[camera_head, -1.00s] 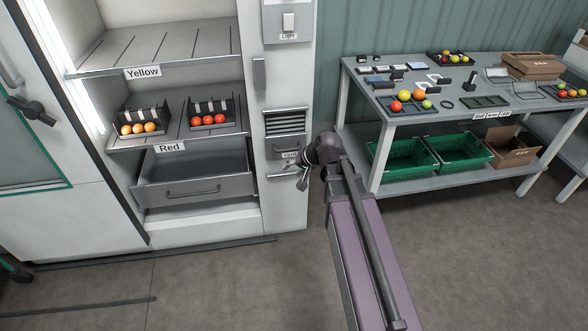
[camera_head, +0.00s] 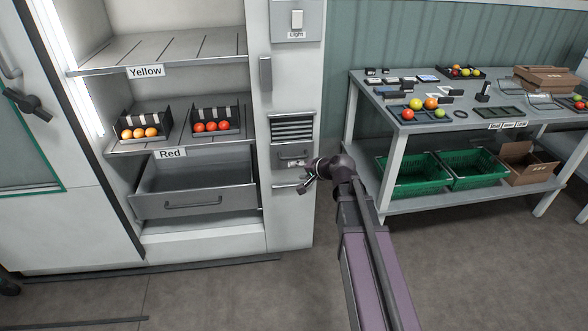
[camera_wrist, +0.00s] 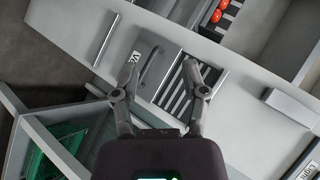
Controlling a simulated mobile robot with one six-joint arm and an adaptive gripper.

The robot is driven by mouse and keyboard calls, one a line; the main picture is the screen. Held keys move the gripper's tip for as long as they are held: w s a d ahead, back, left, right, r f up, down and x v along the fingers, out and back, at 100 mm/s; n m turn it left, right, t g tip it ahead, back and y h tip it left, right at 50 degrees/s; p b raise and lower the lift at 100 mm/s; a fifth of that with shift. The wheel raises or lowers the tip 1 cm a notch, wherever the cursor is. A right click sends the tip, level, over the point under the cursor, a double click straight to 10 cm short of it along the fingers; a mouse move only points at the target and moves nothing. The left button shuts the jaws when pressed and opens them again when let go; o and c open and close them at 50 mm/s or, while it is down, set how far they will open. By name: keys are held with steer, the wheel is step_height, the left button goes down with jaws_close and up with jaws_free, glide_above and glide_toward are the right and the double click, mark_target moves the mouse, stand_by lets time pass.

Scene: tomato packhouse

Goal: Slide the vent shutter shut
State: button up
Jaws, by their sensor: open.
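The vent (camera_head: 292,128) is on the white cabinet's right post, with its dark slats uncovered in the upper part. The grey vent shutter (camera_head: 292,156), with a bar handle, sits just below the slats. In the wrist view the slats (camera_wrist: 176,100) and the shutter (camera_wrist: 146,75) with its curved handle lie ahead of my fingers, turned on their side. My gripper (camera_head: 304,184) is just below and in front of the shutter. In the wrist view my gripper (camera_wrist: 166,75) is open, with nothing between its fingers. I see no clear contact with the shutter.
A pull-out drawer (camera_head: 195,203) stands left of the vent, below shelves holding tomato trays. A grey table (camera_head: 395,125) with tomatoes, small items and green crates (camera_head: 412,172) underneath is on the right. A light switch (camera_head: 297,20) is above the vent.

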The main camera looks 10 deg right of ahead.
mark_target(295, 158)
steer(key=w+d+f+m+t+b, duration=0.5)
steer(key=w+d+f+m+b, duration=0.1)
steer(key=b, duration=0.7)
steer(key=shift+w+d+f+m+t+h, duration=0.45)
steer(key=shift+w+f, duration=0.6)
steer(key=shift+w, duration=0.35)
steer(key=shift+a, duration=0.1)
steer(key=b+x, duration=0.2)
steer(key=x, duration=1.1)
steer(key=shift+w+a+f+b, duration=0.2)
steer(key=shift+w+b, duration=0.1)
steer(key=shift+b, duration=0.1)
jaws_close()
